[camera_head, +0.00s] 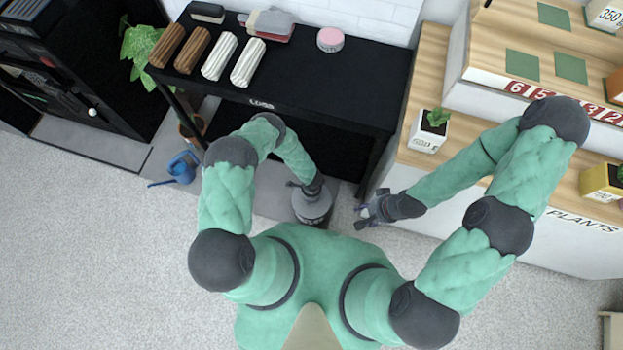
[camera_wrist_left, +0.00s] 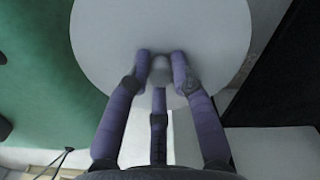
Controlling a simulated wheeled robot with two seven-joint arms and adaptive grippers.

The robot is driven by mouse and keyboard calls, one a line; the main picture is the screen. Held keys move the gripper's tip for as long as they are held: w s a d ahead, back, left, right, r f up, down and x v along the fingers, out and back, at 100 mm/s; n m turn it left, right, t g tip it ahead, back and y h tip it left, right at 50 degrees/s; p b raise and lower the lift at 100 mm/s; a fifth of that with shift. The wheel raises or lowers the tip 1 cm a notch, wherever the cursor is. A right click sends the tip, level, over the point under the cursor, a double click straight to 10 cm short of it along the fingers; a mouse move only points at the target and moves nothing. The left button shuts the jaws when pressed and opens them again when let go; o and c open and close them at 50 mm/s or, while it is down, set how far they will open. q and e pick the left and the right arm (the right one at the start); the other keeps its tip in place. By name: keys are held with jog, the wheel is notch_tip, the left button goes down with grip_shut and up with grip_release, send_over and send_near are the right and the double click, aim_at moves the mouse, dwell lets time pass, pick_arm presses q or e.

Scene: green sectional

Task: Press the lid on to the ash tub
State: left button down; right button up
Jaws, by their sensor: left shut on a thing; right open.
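My left gripper (camera_head: 312,188) reaches down over the ash tub (camera_head: 312,219) on the floor in front of the black table. The round pale grey lid (camera_head: 318,206) shows beneath the gripper, over the tub. In the left wrist view the lid (camera_wrist_left: 165,28) fills the top middle, and the purple fingers (camera_wrist_left: 161,68) are closed around its small grey knob. The lid hides the tub's mouth, and I cannot tell whether the lid is seated or slightly above the rim. My right gripper (camera_head: 368,210) is open and empty, to the right of the tub and apart from it.
The black table (camera_head: 330,85) holds rolled bundles, a grey-and-pink item (camera_head: 268,23) and a pink round tin (camera_head: 330,39). A wooden plant counter (camera_head: 440,170) stands at right. A blue watering can (camera_head: 181,167) is on the floor at left. The speckled floor at lower left is clear.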

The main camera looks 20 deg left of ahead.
pick_arm(q)
jog(key=c, duration=0.5)
grip_release()
jog(key=shift+r+p, duration=3.65)
jog(key=shift+r, duration=0.9)
